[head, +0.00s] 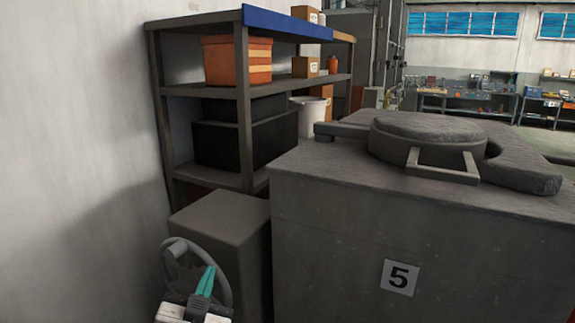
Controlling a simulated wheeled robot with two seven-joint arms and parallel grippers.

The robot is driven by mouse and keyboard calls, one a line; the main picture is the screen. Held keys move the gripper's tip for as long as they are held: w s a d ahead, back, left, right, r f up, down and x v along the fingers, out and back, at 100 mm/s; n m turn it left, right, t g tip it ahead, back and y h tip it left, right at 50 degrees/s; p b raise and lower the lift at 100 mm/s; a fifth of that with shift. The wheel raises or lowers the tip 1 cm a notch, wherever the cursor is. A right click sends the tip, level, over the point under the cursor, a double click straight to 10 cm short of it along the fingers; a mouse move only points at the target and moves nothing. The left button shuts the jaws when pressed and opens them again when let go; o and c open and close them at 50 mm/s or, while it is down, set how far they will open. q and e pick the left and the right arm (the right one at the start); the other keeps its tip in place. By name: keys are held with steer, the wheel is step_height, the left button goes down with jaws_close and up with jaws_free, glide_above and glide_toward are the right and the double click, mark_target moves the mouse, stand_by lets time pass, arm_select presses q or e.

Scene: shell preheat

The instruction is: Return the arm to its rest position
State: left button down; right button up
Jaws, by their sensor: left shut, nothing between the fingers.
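My left gripper (207,278) shows at the bottom left, with teal fingertips pointing up. Its fingers are together and nothing shows between them. It is in front of a grey handwheel (168,259) and overlaps it in the picture; I cannot tell whether they touch. The handwheel is at the front of a grey box-shaped housing (222,222). My right gripper is not in view.
A large grey furnace block (330,235) marked 5 fills the right, with a round lid (428,130) and a handle (443,174) on top. A shelf rack (245,100) stands behind, with an orange bin (237,60). A bare wall (80,130) bounds the left.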

arm_select(q)
steer(key=s+a+f+n+g+y, duration=0.1)
steer(key=s+a+f+g, duration=0.15)
steer(key=f, duration=0.35)
steer(key=s+a+f+n+g, duration=0.1)
steer(key=s+f+g, duration=0.2)
steer(key=f, duration=0.3)
steer(key=s+a+f+g, duration=0.1)
steer(key=s+f+g, duration=0.4)
steer(key=s+f, duration=0.45)
steer(key=s+a+f+g, duration=0.2)
steer(key=s+f+g, duration=0.4)
steer(key=s, duration=0.7)
step_height(320, 180, down, 24)
steer(key=s+a+f+g, duration=0.2)
steer(key=s+f, duration=1.5)
steer(key=shift+a+p, duration=0.3)
steer(key=shift+w, duration=0.2)
